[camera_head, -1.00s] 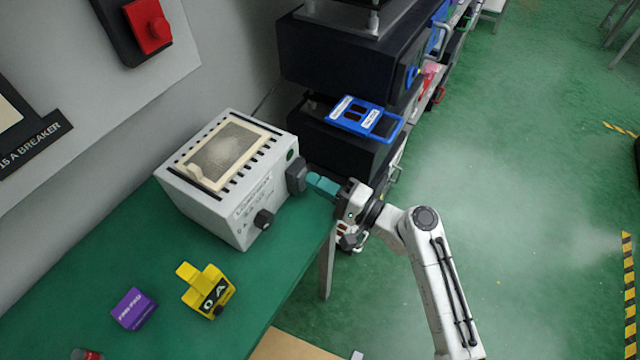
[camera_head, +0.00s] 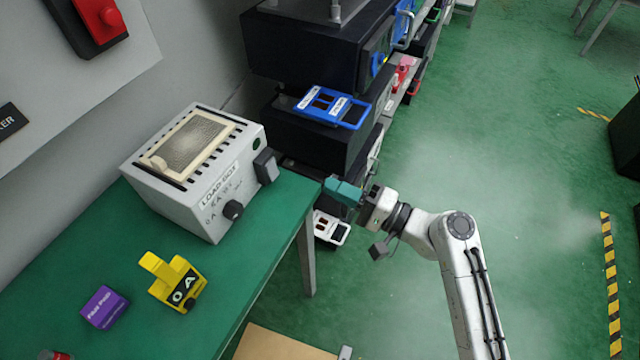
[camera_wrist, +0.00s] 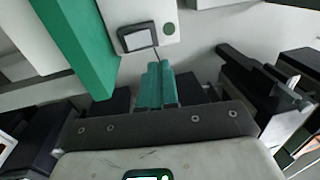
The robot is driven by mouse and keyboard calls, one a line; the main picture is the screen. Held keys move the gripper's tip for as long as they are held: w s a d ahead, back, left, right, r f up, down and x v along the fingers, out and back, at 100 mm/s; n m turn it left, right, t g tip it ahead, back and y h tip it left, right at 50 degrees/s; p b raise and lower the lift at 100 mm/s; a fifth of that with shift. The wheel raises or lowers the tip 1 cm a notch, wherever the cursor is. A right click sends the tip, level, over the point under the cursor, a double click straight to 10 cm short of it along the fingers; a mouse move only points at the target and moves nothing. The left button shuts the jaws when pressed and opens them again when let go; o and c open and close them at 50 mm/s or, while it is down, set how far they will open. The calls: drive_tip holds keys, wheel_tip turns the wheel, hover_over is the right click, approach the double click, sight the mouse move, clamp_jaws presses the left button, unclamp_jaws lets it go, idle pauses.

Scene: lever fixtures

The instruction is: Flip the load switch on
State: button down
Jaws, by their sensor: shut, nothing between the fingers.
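The load box (camera_head: 190,185) is a pale grey case with a mesh top panel, standing on the green bench. Its dark grey load switch (camera_head: 266,167) sits on the right end face, below a dark green round spot (camera_head: 256,144). The switch also shows in the wrist view as a framed grey rocker (camera_wrist: 137,38) beside a green disc (camera_wrist: 168,28). I cannot tell which way the switch is set. My gripper (camera_head: 329,184), with teal fingers, is shut and empty. It is right of the switch, apart from it, just past the bench edge. The fingers (camera_wrist: 158,68) point towards the box.
The green bench (camera_head: 105,225) ends just left of my gripper. A yellow block (camera_head: 178,283) and a purple block (camera_head: 104,307) lie on it. Behind stand black equipment racks with a blue frame (camera_head: 332,107). Open green floor (camera_head: 500,150) lies to the right.

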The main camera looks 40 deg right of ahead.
drive_tip(key=shift+s+d+r, duration=0.1)
drive_tip(key=shift+s+d, duration=0.05)
drive_tip(key=shift+s, duration=0.3)
drive_tip(key=shift+s+d+r, duration=0.1)
drive_tip(key=shift+s, duration=0.35)
drive_tip(key=s+a+f+n+g, duration=0.3)
drive_tip(key=a+f+n+g, duration=0.1)
drive_tip(key=f+n+g, duration=0.15)
drive_tip(key=s+a+f+n+g, duration=0.3)
drive_tip(key=a+f+n+g, duration=0.15)
drive_tip(key=f+g, duration=0.2)
drive_tip(key=s+d+f+n+g+h, duration=0.2)
drive_tip(key=s+d+n+g+h, duration=0.2)
drive_tip(key=s, duration=0.5)
drive_tip(key=shift+d+f+g+h, duration=0.25)
drive_tip(key=shift+g+h, duration=0.45)
drive_tip(key=shift+h, duration=0.4)
